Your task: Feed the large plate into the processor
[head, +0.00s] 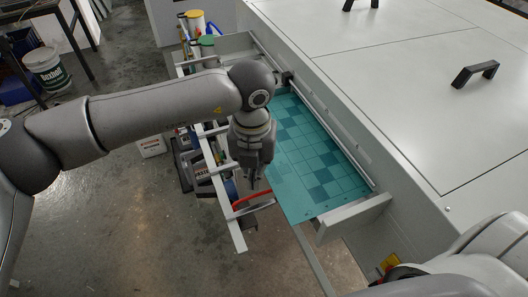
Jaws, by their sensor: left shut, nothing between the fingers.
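The large plate (305,165), a flat teal sheet with a checkered pattern, lies along the side of the processor (420,100). Its near end rests by a grey bracket (355,217). My left gripper (256,187) points down by the plate's left edge, fingers shut with nothing between them; I cannot tell whether it touches the plate. My left arm and gripper hide part of the plate's left side. My right arm shows at the lower right, but its gripper is out of view.
The processor's pale top has black handles (475,74). A metal rack (228,205) with containers stands left of the plate. A white bucket (46,68) sits at the far left. The floor (130,235) at lower left is clear.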

